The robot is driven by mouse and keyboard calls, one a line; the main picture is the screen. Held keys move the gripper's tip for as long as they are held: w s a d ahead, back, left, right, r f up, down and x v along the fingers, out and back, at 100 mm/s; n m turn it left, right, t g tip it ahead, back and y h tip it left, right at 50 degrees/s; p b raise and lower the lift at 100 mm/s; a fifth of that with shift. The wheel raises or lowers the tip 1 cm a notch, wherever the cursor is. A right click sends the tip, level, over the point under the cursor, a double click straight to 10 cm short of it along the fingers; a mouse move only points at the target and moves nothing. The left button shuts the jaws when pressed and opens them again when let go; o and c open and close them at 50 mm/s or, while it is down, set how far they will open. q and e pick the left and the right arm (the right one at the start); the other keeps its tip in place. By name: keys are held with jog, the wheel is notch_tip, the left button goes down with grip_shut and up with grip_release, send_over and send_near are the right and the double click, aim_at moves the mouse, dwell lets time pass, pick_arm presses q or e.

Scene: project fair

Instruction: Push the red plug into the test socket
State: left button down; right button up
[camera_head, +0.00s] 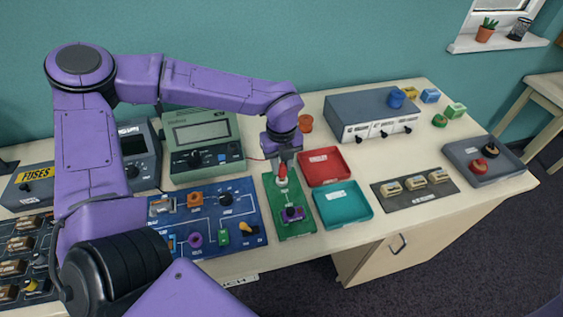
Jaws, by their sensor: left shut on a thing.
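My left gripper (283,163) points down over the back part of the green board (300,228). It is shut on the red plug (282,172), which stands about upright between the fingers. A small pale fitting (282,184), perhaps the test socket, shows right under the plug on the board. I cannot tell whether the plug's tip is above it, touching it or inside it. A black and purple part (292,213) sits at the front of the same board. My right gripper is not in view.
A red tray (325,155) and a teal tray (362,207) lie close right of the board. A blue panel (232,239) with knobs lies left. A green meter (222,157) and a grey-blue box (345,108) stand behind. Bare tabletop (440,153) shows at right.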

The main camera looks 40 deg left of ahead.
pick_arm(q)
jog(key=shift+f+b, duration=0.65)
jog(key=shift+f, duration=0.25)
dwell(0.7)
jog(key=shift+c, duration=1.7)
grip_release()
jog(key=shift+r+p, duration=3.3)
jog(key=shift+r, duration=0.75)
